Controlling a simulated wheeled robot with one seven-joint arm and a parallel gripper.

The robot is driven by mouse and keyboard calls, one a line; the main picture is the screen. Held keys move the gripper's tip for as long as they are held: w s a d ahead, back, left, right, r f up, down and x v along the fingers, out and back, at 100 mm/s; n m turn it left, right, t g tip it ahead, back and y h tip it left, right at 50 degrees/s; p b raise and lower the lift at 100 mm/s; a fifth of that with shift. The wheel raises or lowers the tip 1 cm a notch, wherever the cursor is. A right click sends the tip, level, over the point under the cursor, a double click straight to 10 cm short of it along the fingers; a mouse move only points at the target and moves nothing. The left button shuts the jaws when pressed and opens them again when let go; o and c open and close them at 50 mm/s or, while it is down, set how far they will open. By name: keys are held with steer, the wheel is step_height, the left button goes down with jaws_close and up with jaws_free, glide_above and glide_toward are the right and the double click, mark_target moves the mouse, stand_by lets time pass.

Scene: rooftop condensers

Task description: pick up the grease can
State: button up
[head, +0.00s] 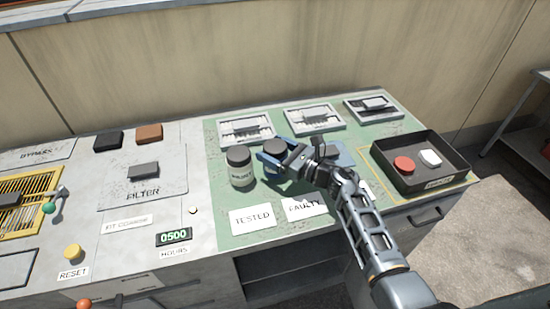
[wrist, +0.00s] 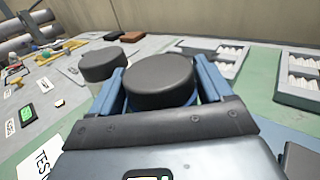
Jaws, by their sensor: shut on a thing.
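Two dark-lidded cans stand side by side on the green mat. The left can (head: 240,170) is grey with a pale label that I cannot read clearly; its dark lid also shows in the wrist view (wrist: 103,64). My gripper (head: 272,155) is shut on the right can (head: 276,147), with one blue finger on each side of it. In the wrist view its round dark lid (wrist: 158,75) sits between the fingers. The held can's label and base are hidden, so I cannot tell which can is the grease can or whether the held one touches the mat.
A black tray (head: 420,185) with a red round piece (head: 404,164) and a white piece (head: 430,158) stands at the right. Framed filter-like panels (head: 246,130) line the back. TESTED (head: 252,218) and FAULTY (head: 304,207) labels lie in front. Control panels fill the left.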

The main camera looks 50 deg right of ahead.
steer(key=shift+c, duration=1.7)
steer(key=shift+r, duration=0.15)
